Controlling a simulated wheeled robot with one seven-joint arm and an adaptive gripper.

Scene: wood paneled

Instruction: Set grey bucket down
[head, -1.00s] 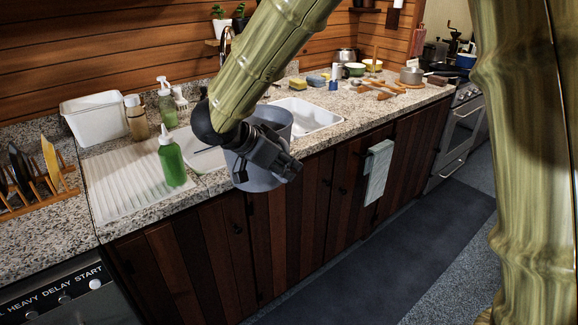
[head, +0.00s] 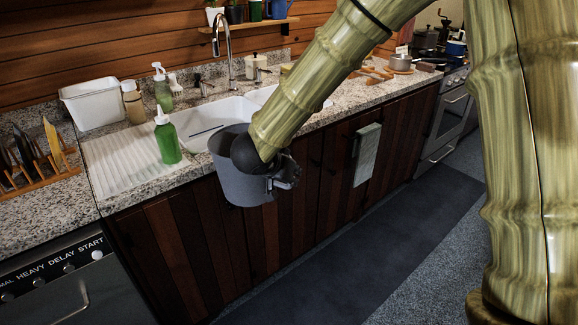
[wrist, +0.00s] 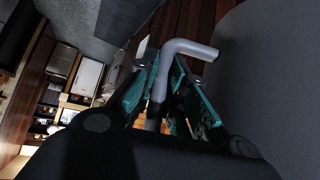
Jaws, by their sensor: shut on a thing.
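The grey bucket (head: 228,180) hangs in the air, upright or nearly so, in front of the cabinet doors and the sink's front edge in the head view. My gripper (head: 284,180) is at the bucket's right side, partly covered by my arm. In the wrist view my gripper's teal fingers (wrist: 160,98) are shut on the bucket's grey bent handle (wrist: 188,48). The bucket's grey wall (wrist: 275,85) fills the right side of that view. The bucket's bottom shows no surface touching it.
A white sink (head: 215,112) with a tap (head: 230,65) lies behind the bucket. A green bottle (head: 167,140) stands by the ribbed drainboard (head: 125,165). A towel (head: 367,154) hangs on the cabinets. A dark mat (head: 385,250) covers clear floor.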

